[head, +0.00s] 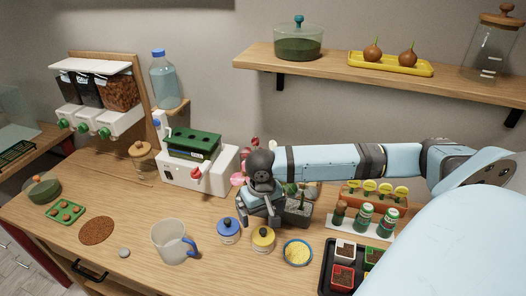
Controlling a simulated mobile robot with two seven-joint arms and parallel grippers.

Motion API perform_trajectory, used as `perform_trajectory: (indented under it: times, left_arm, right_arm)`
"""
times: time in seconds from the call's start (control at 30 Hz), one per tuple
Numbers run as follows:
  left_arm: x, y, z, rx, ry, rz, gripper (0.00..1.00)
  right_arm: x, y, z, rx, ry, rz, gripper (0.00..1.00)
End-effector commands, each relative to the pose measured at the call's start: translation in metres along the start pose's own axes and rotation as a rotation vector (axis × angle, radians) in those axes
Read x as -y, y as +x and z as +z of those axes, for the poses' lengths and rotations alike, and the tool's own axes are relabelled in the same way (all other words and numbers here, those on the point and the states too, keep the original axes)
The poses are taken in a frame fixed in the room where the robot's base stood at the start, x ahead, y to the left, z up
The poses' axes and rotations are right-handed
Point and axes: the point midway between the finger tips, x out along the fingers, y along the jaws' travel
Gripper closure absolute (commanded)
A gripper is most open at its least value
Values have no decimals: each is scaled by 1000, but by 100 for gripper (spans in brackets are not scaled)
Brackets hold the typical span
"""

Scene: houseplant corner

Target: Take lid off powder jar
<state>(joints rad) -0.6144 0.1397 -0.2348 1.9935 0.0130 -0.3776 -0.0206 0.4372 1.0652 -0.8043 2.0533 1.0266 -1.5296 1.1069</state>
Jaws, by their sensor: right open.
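Two small lidded jars stand side by side near the front of the table. One has a blue lid with a knob (228,226); the other has a yellow lid with a dark knob (263,237). The frame does not show which is the powder jar. Both lids sit on their jars. My right gripper (259,220) is open, empty and pointing down, just behind and above these jars. I cannot tell whether it touches either one. My left gripper is not in view.
A clear mug (170,243) stands left of the jars, and a bowl of yellow grains (298,252) to the right. A grey planter (298,212) is close behind the gripper. Bottles with green caps (364,217) stand further right.

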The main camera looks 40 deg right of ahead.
Motion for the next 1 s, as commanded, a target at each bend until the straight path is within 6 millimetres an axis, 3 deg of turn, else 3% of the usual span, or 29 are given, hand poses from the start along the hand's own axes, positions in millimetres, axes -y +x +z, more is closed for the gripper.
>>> perform_trajectory:
  times: [0.1,0.37,0.63,0.97,1.0]
  left_arm:
    - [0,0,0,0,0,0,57]
    - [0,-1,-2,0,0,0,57]
    - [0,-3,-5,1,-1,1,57]
    - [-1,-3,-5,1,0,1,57]
    - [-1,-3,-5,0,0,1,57]
  right_arm:
    - [0,21,1,2,0,-1,0]
    - [0,40,2,0,-2,0,0]
    - [0,79,8,1,-2,0,0]
    - [0,86,8,-1,-3,0,0]
    - [0,86,8,-1,-3,0,9]
